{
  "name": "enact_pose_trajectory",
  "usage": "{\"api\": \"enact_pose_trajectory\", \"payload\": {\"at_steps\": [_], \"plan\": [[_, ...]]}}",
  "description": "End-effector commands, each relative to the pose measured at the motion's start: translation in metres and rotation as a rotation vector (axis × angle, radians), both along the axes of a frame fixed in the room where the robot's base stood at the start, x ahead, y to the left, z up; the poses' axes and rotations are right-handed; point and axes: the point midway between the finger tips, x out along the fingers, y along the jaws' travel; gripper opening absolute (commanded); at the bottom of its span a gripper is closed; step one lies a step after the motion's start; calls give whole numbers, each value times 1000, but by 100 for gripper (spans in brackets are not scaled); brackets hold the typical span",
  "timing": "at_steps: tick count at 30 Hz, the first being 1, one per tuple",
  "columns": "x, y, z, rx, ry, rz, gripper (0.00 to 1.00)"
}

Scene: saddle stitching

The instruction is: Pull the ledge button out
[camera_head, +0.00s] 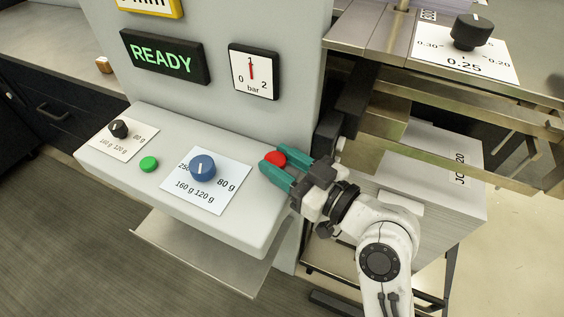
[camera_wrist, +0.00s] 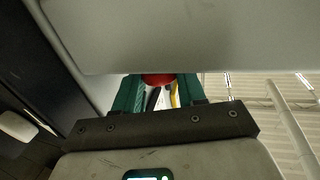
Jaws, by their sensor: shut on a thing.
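The red ledge button (camera_head: 275,158) is near the right end of the grey machine ledge (camera_head: 228,229). My gripper (camera_head: 270,166) has green fingers and reaches in from the right. Its fingers are shut on the red button, one on each side of it. In the wrist view the red button (camera_wrist: 158,79) shows between the two green fingers (camera_wrist: 157,90), partly hidden by the grey ledge above it. How far the button stands out of the ledge is hard to tell.
On the ledge are a green button (camera_head: 149,164), a blue dial (camera_head: 202,168) and a black knob (camera_head: 118,128). Above are a READY display (camera_head: 165,57) and a bar gauge (camera_head: 253,72). Metal rails and a black knob (camera_head: 471,32) stand at right, close to my arm.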

Motion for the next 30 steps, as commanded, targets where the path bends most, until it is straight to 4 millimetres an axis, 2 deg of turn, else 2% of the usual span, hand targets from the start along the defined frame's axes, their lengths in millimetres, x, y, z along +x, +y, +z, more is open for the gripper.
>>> {"api": "enact_pose_trajectory", "payload": {"at_steps": [1, 9, 16, 20, 30], "plan": [[0, 0, 3, 3, -5, -2, 43], [0, 0, 2, 3, -3, -1, 67], [0, -1, 1, 2, -3, -1, 67], [-5, -9, 0, 1, -2, -2, 67], [-41, -61, -1, 1, -2, -5, 67]]}}
